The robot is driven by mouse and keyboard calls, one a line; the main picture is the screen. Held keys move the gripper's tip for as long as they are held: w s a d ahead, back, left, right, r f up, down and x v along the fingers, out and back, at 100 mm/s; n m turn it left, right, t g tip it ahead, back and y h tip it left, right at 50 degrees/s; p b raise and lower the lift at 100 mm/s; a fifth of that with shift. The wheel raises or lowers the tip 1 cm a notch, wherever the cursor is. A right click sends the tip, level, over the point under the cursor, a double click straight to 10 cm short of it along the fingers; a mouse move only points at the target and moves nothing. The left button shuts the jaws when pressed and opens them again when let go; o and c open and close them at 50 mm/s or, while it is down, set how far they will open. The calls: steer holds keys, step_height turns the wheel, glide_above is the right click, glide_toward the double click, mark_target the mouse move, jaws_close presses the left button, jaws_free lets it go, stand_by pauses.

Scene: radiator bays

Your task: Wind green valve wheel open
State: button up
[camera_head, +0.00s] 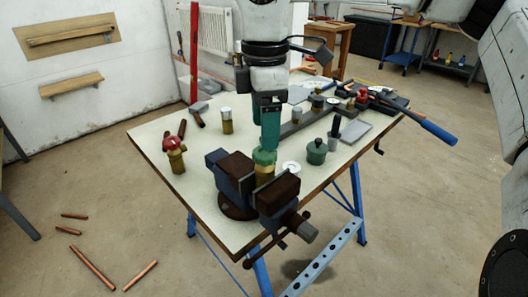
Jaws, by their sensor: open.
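The green valve wheel (264,157) sits on top of a brass valve body (264,171). The body stands upright between the jaws of a bench vice (233,168) at the front of the table. My gripper (269,148) points straight down from above, with its teal fingers just over the green wheel. I cannot tell whether the fingertips touch the wheel.
A brass valve with a red wheel (174,149) stands at the table's left. A dark green lidded pot (316,152) and a white ring (291,167) stand right of the vice. A blue-handled tool (438,132) overhangs the right edge. Copper pipes (92,270) lie on the floor.

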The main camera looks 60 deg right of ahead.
mark_target(265, 155)
steer(key=shift+f+b, duration=2.45)
steer(key=shift+f, duration=0.1)
